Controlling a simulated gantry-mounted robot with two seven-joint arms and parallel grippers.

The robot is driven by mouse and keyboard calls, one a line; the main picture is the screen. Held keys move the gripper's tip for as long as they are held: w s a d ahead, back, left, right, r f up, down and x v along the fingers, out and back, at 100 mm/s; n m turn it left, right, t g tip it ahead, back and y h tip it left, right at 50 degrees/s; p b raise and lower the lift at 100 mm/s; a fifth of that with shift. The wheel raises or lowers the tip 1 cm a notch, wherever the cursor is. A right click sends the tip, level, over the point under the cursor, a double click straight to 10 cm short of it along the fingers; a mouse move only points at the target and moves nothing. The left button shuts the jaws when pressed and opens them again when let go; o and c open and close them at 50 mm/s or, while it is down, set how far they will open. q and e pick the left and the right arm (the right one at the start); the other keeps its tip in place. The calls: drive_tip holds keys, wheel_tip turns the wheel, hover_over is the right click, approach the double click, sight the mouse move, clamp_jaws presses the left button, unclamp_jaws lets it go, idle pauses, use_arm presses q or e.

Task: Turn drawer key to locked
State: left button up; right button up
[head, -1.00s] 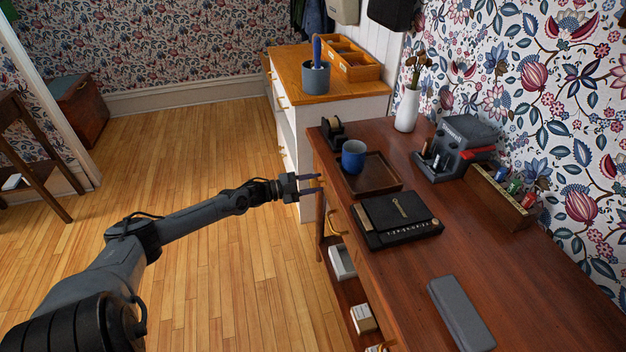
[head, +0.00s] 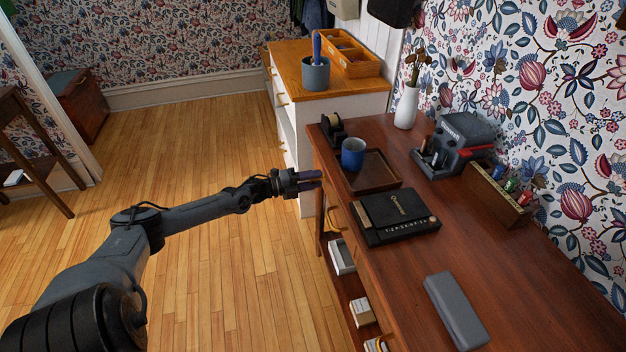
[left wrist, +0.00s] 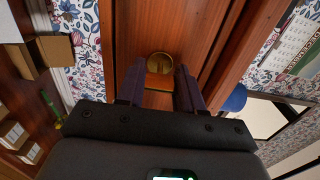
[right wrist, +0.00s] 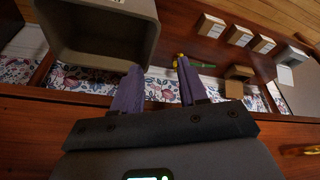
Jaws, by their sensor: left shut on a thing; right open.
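My left gripper (head: 316,180) is at the left front edge of the dark wooden desk (head: 520,280), by the drawer front. In the left wrist view its two purple fingers (left wrist: 160,72) stand on either side of an orange-brown key piece (left wrist: 159,82). The gripper is shut on this key. Just beyond it is a round brass lock plate (left wrist: 159,63) on the reddish drawer front (left wrist: 190,30). The key's shaft and exact angle are hard to tell. My right gripper (right wrist: 160,68) is open and empty, below the desk near the shelf; it is out of the head view.
On the desk are a tray (head: 384,176), blue mug (head: 353,153), black case (head: 396,217) and grey box (head: 455,310). A grey bin (right wrist: 98,50) is close to my right gripper; small boxes (right wrist: 237,38) are on the shelf.

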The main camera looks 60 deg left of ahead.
drive_tip(key=shift+d, duration=0.15)
idle(0.3)
use_arm(q)
drive_tip(key=o, duration=1)
drive_tip(key=shift+o, duration=0.2)
drive_tip(key=shift+s, duration=0.15)
use_arm(e)
drive_tip(key=shift+a+r, duration=0.15)
drive_tip(key=shift+a, duration=0.05)
